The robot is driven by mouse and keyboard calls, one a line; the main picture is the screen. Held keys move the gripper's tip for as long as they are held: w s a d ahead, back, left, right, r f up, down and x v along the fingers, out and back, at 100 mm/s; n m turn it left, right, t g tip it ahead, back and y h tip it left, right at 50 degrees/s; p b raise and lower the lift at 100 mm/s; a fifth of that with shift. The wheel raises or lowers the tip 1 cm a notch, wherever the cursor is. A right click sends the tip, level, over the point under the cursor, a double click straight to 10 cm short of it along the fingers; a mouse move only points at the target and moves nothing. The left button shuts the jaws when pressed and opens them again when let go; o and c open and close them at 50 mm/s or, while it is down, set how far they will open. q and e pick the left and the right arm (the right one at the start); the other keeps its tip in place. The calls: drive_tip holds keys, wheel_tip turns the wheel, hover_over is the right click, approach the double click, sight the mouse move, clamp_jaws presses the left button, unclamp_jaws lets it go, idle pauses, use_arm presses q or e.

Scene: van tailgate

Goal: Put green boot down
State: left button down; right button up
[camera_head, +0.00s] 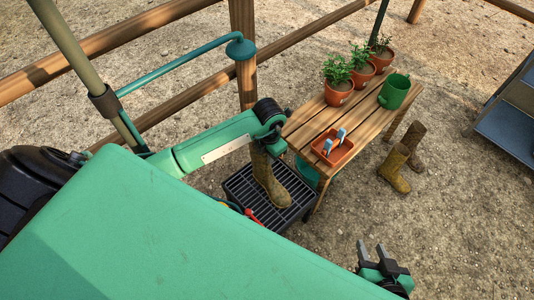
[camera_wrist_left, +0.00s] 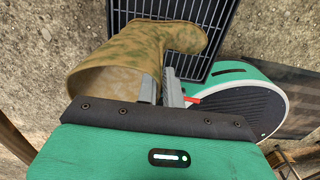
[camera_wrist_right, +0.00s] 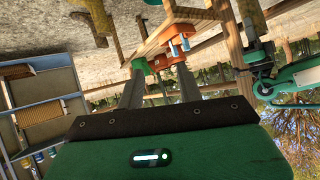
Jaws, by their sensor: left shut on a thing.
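A muddy olive-green boot (camera_head: 268,180) is upright at a black slatted tray (camera_head: 238,190) in the head view. My left gripper (camera_wrist_left: 166,88) is shut on the boot's upper shaft. In the left wrist view the boot (camera_wrist_left: 125,60) lies across the view with its foot over the tray (camera_wrist_left: 195,12); whether the sole touches the slats is unclear. My left fingers are mostly hidden in the head view. My right gripper (camera_head: 373,252) is open and empty above the ground at the lower right; its fingers also stand apart in the right wrist view (camera_wrist_right: 158,90).
A wooden rail fence (camera_head: 243,60) runs behind.

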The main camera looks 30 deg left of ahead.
use_arm(q)
drive_tip(key=c, duration=1.9)
unclamp_jaws()
drive_tip(key=shift+f, duration=0.1)
drive_tip(key=shift+c, duration=0.2)
drive_tip(key=o, duration=0.4)
